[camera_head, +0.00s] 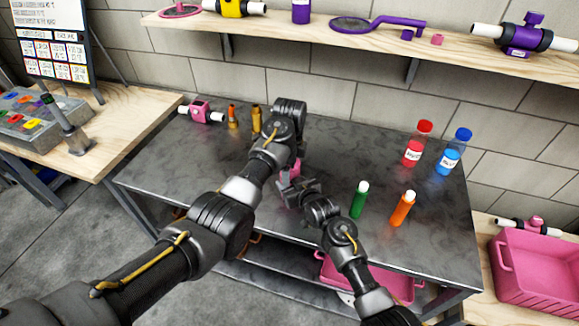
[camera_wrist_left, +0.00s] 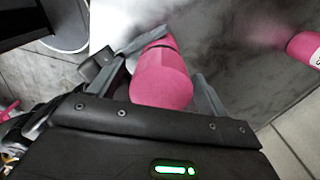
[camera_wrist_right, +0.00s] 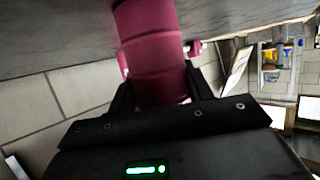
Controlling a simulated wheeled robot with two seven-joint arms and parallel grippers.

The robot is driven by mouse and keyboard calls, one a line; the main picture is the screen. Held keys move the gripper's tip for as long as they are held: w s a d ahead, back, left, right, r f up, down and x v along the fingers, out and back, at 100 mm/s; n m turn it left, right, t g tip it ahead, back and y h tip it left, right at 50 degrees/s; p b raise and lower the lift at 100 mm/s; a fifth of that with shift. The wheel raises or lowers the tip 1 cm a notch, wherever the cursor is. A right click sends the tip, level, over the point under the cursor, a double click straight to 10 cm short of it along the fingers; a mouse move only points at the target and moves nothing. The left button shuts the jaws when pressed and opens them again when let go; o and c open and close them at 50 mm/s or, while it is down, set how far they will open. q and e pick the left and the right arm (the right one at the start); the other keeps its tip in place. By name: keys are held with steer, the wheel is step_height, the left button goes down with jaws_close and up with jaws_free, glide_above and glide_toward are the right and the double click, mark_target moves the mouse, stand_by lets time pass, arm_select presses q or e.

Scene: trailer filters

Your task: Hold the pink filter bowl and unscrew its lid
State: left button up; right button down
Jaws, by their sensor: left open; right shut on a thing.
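The pink filter bowl (camera_head: 296,168) stands in the middle of the dark table, mostly hidden by my arms in the head view. My right gripper (camera_head: 286,188) is shut on it from the near side; the right wrist view shows the pink body (camera_wrist_right: 152,55) between the fingers. My left gripper (camera_head: 288,160) is open at the bowl's upper part. In the left wrist view the rounded pink end (camera_wrist_left: 162,80) lies between its spread fingers. I cannot tell whether those fingers touch it. The seam between lid and bowl is not clear.
Green (camera_head: 359,200) and orange (camera_head: 403,208) tubes stand to the right, with red (camera_head: 414,148) and blue (camera_head: 452,155) bottles behind. A pink pipe filter (camera_head: 201,111) and small brass-coloured pieces (camera_head: 233,117) are at the back left. A pink crate (camera_head: 540,285) is far right.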

arm_select(q)
steer(key=shift+r, duration=2.25)
steer(key=shift+w+d+r+m, duration=0.1)
steer(key=shift+r+m, duration=0.55)
steer(key=shift+m, duration=0.25)
steer(key=shift+c, duration=0.4)
step_height(320, 180, up, 2)
steer(key=m, duration=0.4)
steer(key=shift+r, duration=0.1)
steer(key=shift+f, duration=4)
steer(key=c, duration=1)
steer(key=n, duration=0.3)
steer(key=shift+n, duration=0.3)
steer(key=o, duration=1.1)
